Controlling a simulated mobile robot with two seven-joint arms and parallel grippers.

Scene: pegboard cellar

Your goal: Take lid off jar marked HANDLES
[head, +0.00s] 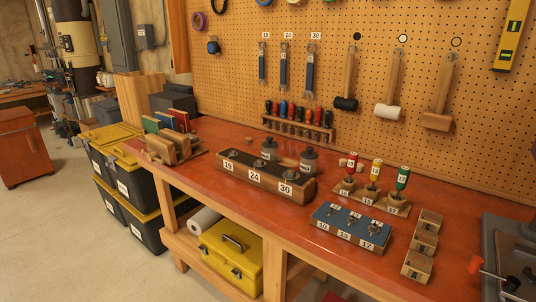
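Two small grey lidded containers stand on the red workbench (345,228) behind a long wooden block. The left container (269,149) and the right container (309,160) each have a dark upper part. Their markings are too small to read, so I cannot tell whether either says HANDLES. The wooden block hides part of their lower sides. Neither of my grippers is in view.
The wooden block (265,184) numbered 19, 24, 30 stands in front of the containers. Right of it are a blue block (349,223), a stand with coloured-handled tools (372,196) and small lettered boxes (418,266). A pegboard (360,70) rises behind.

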